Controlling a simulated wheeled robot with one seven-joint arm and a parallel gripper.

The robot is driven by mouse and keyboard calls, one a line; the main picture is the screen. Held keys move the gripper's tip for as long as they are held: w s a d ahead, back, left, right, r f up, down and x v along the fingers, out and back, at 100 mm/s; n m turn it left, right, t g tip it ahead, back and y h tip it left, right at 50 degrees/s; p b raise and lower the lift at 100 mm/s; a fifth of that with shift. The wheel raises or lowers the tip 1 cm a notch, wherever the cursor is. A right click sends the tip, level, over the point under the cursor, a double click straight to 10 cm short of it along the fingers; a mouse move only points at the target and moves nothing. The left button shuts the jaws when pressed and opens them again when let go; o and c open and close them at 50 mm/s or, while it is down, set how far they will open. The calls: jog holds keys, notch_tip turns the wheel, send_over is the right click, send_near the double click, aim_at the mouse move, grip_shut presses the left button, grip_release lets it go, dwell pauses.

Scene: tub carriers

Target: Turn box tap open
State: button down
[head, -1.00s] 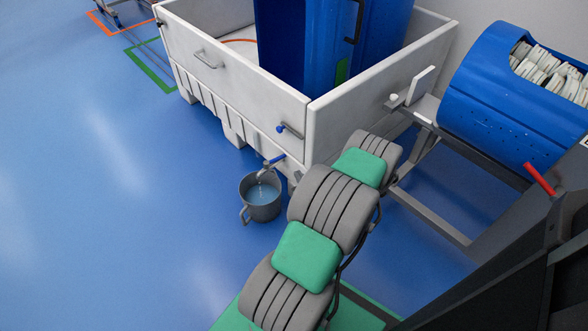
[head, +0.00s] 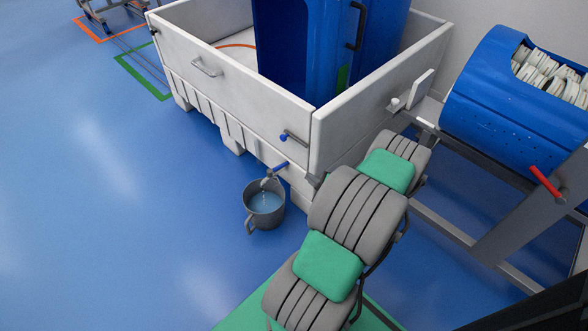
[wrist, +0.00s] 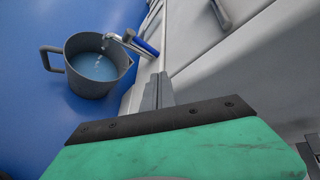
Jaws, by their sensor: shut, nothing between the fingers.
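The white box (head: 240,98) has a small tap (head: 278,168) low on its front wall, with a blue handle. In the wrist view the blue tap handle (wrist: 146,47) lies along the wall, beside a metal spout. A thin broken stream shows below the spout, over a grey jug (head: 264,204) holding water. The jug (wrist: 94,76) also shows in the wrist view, left of the fingers. My gripper (wrist: 160,80) is shut and empty, its tips close to the handle's end, seemingly apart from it. In the head view my arm hides the gripper.
A second blue-knobbed handle (head: 292,138) sits higher on the box wall. A tall blue tub (head: 330,50) stands inside the box. A blue drum (head: 500,110) on a grey frame stands right.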

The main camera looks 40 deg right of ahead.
jog(key=n, duration=0.2)
jog(key=n+y+b, duration=0.1)
jog(key=n+b, duration=0.4)
jog(key=n, duration=0.2)
send_near(279, 168)
jog(key=w+d+f, duration=0.3)
jog(key=w, duration=0.2)
jog(key=shift+w+d+f+m, duration=0.1)
jog(key=shift+f+m, duration=0.05)
jog(key=shift+m, duration=0.15)
